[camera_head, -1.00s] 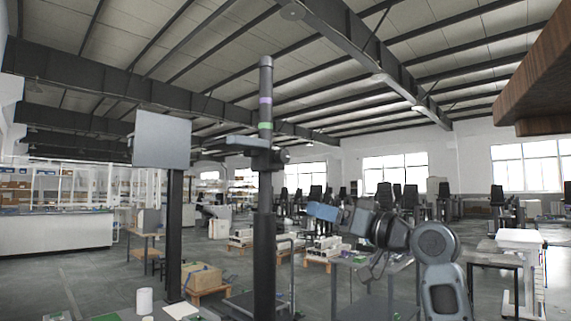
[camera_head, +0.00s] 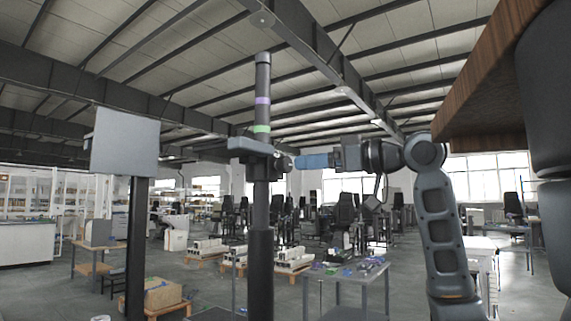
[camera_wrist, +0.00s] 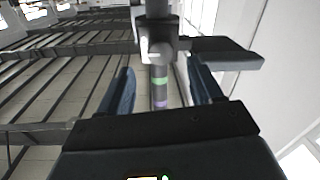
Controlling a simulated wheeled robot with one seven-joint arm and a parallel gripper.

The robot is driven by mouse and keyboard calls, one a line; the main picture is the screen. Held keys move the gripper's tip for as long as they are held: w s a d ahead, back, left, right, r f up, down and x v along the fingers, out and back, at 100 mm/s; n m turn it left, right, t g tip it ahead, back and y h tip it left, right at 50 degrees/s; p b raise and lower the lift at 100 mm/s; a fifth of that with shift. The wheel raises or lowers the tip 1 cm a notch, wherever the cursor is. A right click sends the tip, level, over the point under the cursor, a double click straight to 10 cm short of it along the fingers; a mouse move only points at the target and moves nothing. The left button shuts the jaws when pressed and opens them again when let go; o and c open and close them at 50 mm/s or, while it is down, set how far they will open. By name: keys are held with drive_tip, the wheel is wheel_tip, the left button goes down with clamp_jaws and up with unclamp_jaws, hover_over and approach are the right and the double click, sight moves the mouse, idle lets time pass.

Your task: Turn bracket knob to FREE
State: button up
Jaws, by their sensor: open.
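A dark lift column (camera_head: 262,200) stands upright, with a purple and a green band on its upper tube. A grey bracket (camera_head: 250,146) sits around it below the bands. Its knob (camera_head: 283,163) is on the right side of the bracket, facing my gripper (camera_head: 298,162). My gripper's blue fingers point left at it at about its height. In the wrist view the column appears upside down, and the knob (camera_wrist: 156,48) lies between and beyond the two open fingers (camera_wrist: 160,74). No contact is visible. I cannot read any marking on the knob.
A grey panel on a dark post (camera_head: 125,142) stands left of the column. A wooden slab edge (camera_head: 480,100) hangs at the upper right, near my arm. A work table (camera_head: 345,272) with small parts stands behind, below my arm. Air around the bracket's right side is clear.

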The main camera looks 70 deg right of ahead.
sight(289, 164)
drive_tip(key=w, duration=0.4)
drive_tip(key=w+d+p, duration=0.1)
drive_tip(key=shift+w, duration=0.4)
drive_tip(key=c, duration=1.1)
